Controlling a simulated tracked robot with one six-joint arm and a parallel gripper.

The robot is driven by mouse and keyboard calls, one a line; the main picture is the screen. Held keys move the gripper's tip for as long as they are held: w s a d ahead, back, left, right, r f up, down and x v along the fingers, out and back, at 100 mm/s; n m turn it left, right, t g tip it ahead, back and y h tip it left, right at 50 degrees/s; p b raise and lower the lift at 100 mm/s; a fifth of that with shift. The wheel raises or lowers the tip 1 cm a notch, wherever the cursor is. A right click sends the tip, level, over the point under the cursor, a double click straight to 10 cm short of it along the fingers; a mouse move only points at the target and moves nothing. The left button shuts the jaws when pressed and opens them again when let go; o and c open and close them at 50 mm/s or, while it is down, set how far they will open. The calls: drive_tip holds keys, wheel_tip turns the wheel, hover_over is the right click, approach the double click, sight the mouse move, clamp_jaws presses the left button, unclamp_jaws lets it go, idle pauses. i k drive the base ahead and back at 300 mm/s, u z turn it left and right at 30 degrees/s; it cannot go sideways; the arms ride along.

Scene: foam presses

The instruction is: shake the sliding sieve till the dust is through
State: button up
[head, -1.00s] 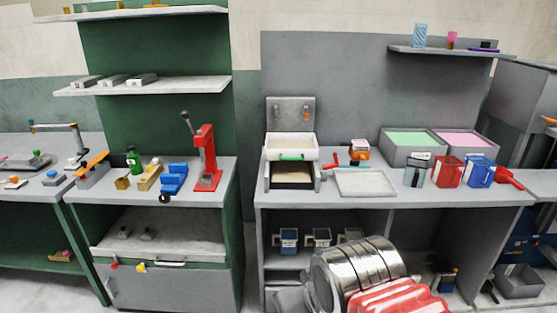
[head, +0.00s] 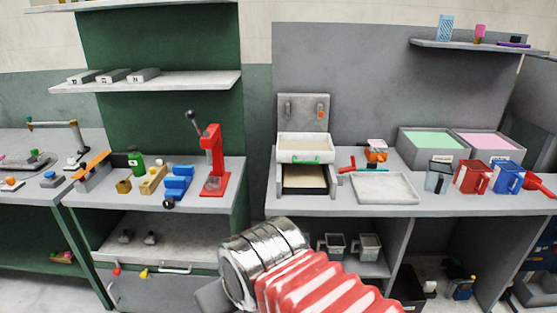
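The sliding sieve (head: 305,148) is a white, shallow tray with a green handle on its front. It sits on top of a grey frame (head: 278,180) on the right-hand bench, below an upright back plate. A tan surface shows in the opening under the sieve; whether it is dust I cannot tell. The inside of the sieve looks pale, and single grains are too small to make out. My arm, chrome with red bellows, shows low in front of the bench, apart from the sieve. My gripper's fingers are not visible.
A flat white tray (head: 373,188) lies right of the sieve, with an orange-topped item (head: 376,152) behind it. Clear, red (head: 472,177) and blue (head: 508,178) jugs stand farther right, before green- and pink-filled bins. A red press (head: 214,160) stands on the left bench.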

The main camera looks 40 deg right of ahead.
sight(291, 148)
drive_tip(key=z, duration=0.1)
drive_tip(key=i, duration=1.2)
drive_tip(key=z, duration=0.65)
